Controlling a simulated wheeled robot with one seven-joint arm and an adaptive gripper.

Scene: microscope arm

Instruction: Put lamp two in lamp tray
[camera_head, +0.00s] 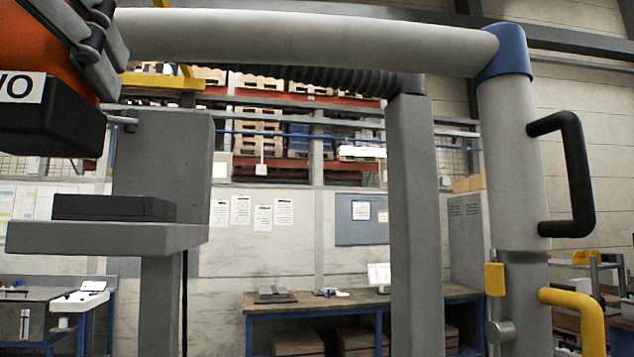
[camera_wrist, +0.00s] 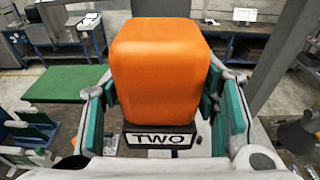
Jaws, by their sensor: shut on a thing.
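Lamp two (camera_wrist: 155,70) is an orange block with rounded edges and a plate reading "TWO". My gripper (camera_wrist: 160,90) is shut on it, with green-padded fingers on its left and right sides. In the head view, the lamp (camera_head: 35,50) is at the top left, cut off by the frame, with a black lower part and some of the label showing. My gripper's grey finger links lie against it there. A flat black tray (camera_head: 115,208), which looks like the lamp tray, sits on a grey shelf. The lamp appears above and left of it, apart from it; depth is unclear.
The grey shelf (camera_head: 100,238) stands on a post with an upright block behind it. A large pale pipe arm (camera_head: 300,42) crosses above, with a grey column (camera_head: 416,220) at centre right. A workbench (camera_head: 340,301) stands further back.

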